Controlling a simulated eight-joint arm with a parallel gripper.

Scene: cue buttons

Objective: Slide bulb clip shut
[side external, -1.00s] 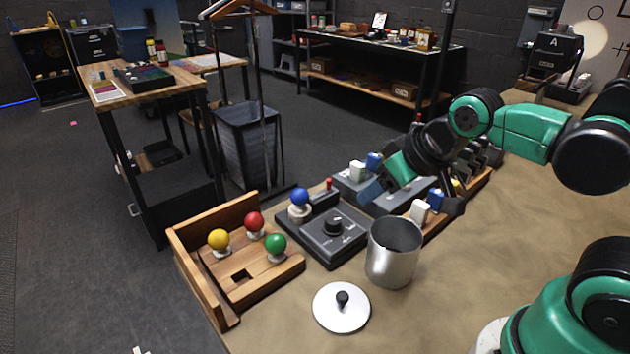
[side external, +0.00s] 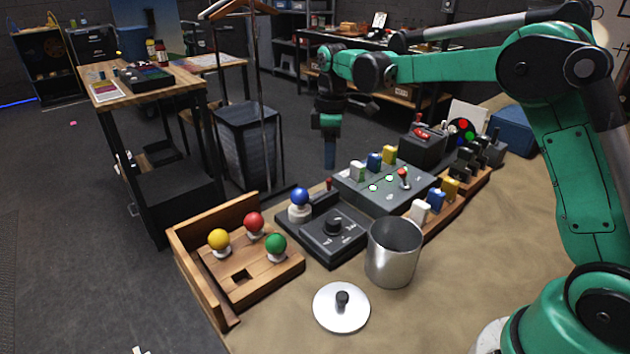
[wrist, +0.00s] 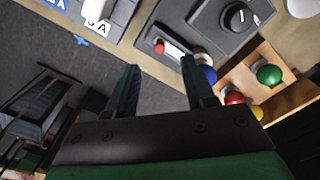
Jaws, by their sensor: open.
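A dark grey unit (side external: 330,248) with a round knob stands mid-table. A blue bulb (side external: 299,197) sits in a white socket at its back left corner. Beside it, the clip's red slider tab (side external: 328,184) stands up at the right end of a dark block, apart from the bulb. In the wrist view the red tab (wrist: 159,46) is at the end of a pale slot away from the blue bulb (wrist: 208,74). My gripper (side external: 330,164) is raised beyond and above the tab, pointing down. Its fingers (wrist: 160,66) are open and empty.
A wooden bulb rack (side external: 235,285) with yellow, red and green bulbs is at left. A metal can (side external: 393,255) and a round lid (side external: 341,307) stand in front. A grey switch panel (side external: 382,195) with coloured blocks is at right of the unit.

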